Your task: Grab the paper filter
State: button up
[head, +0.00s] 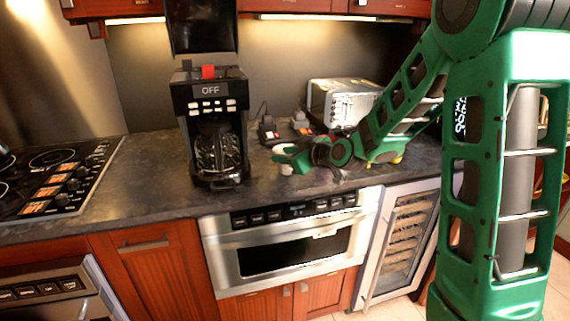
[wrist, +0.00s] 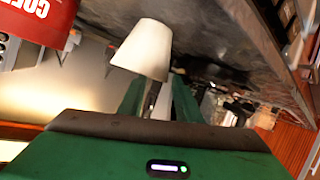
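The paper filter (wrist: 142,50) is a white, tapered cup shape in the wrist view, just beyond the fingertips and mostly in line with the left finger. In the head view a small white patch (head: 285,169) shows at the fingertips on the dark counter, probably the same filter. My gripper (head: 281,154) is low over the counter, to the right of the coffee maker. In the wrist view, my gripper (wrist: 158,88) has its two green fingers apart with a gap between them. I cannot tell whether a finger touches the filter.
A black coffee maker (head: 212,90) with a glass carafe stands left of my gripper. A silver toaster oven (head: 340,98) and small dark items (head: 268,130) are behind it. A red coffee container (wrist: 38,20) shows in the wrist view. The counter's front edge is close.

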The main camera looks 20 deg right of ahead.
jog(key=shift+w+a+f, duration=0.1)
jog(key=shift+w+a, duration=0.05)
jog(key=shift+w, duration=0.1)
jog(key=shift+c, duration=0.3)
grip_shut()
